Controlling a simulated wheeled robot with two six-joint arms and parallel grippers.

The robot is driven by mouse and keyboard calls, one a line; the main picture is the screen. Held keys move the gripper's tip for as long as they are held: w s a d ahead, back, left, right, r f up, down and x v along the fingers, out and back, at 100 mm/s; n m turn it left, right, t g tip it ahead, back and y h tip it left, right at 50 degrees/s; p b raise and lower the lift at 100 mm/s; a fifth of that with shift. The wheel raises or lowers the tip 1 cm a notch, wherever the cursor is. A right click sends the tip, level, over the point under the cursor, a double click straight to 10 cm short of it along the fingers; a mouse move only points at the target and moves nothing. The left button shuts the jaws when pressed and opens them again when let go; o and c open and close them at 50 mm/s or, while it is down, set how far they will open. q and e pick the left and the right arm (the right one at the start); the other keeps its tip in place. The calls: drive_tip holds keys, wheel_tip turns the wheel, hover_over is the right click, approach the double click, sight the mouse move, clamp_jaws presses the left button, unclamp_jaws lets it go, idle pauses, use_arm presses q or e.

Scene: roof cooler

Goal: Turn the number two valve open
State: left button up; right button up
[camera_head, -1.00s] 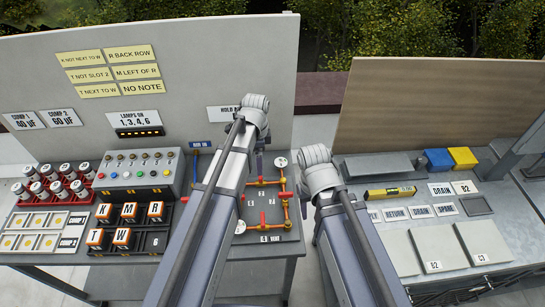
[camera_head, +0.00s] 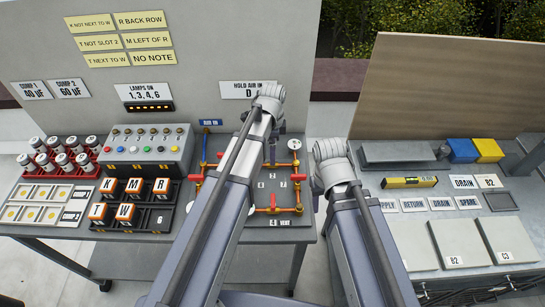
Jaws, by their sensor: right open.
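The pipe panel with orange pipes (camera_head: 296,160) and red-handled valves lies on the left bench's right part. One red valve handle (camera_head: 298,177) shows on the right pipe and another (camera_head: 273,202) on the lower pipe. Small number plates lie inside the loop, too small to match surely to valves; which valve is number two I cannot tell. My right gripper (camera_head: 317,203) is open, partly hidden beside my right arm, right of the panel and apart from the valves.
A gauge (camera_head: 294,142) stands at the panel's upper right. A lamp box (camera_head: 145,150), lettered cubes (camera_head: 160,187) and red-racked capacitors (camera_head: 60,160) fill the left bench. The right bench holds a yellow level (camera_head: 409,182), blue (camera_head: 460,150) and yellow blocks (camera_head: 488,150), and pale plates (camera_head: 440,243).

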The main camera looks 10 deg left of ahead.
use_arm(q)
drive_tip(key=shift+f+b, duration=0.3)
drive_tip(key=shift+f, duration=0.35)
drive_tip(key=c, duration=1.4)
